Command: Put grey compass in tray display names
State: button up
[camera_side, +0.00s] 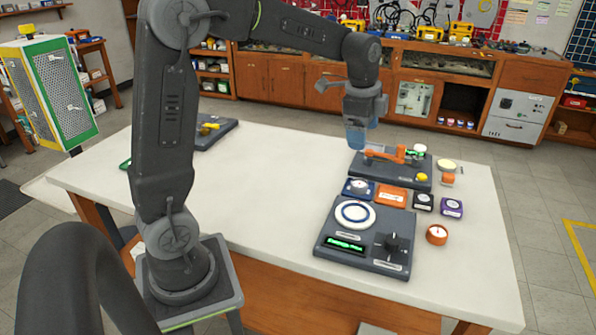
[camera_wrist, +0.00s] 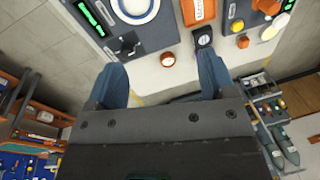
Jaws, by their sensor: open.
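A small dark grey block with a pale round dial (camera_side: 423,201), which looks like the grey compass, lies on the white table between an orange block and a purple one. It also shows in the wrist view (camera_wrist: 203,37), just beyond my right-hand finger. A grey tray-like unit (camera_side: 327,247) with a lit green display, a white ring dish and a black knob lies at the table's front; it shows at the wrist view's upper left (camera_wrist: 167,35). I cannot read the display. My gripper (camera_side: 356,138) is open and empty, above the table by the rear grey unit.
The rear grey unit (camera_side: 375,175) carries an orange part and a yellow knob. Blue (camera_side: 358,188), orange (camera_side: 392,196) and purple (camera_side: 452,208) blocks lie close together. An orange round piece (camera_side: 436,234) sits right of the front unit. The table's left middle is clear.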

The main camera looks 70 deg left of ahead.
jog(key=s+d+n+t, duration=0.2)
jog(key=s+d+n, duration=0.3)
jog(key=s, duration=0.5)
jog(key=s+d+n+t, duration=0.1)
jog(key=s+d+n, duration=0.4)
jog(key=s, duration=0.6)
jog(key=shift+s+d+r+n+t, duration=0.3)
jog(key=shift+d+r+t, duration=0.05)
jog(key=shift+r+t, duration=0.05)
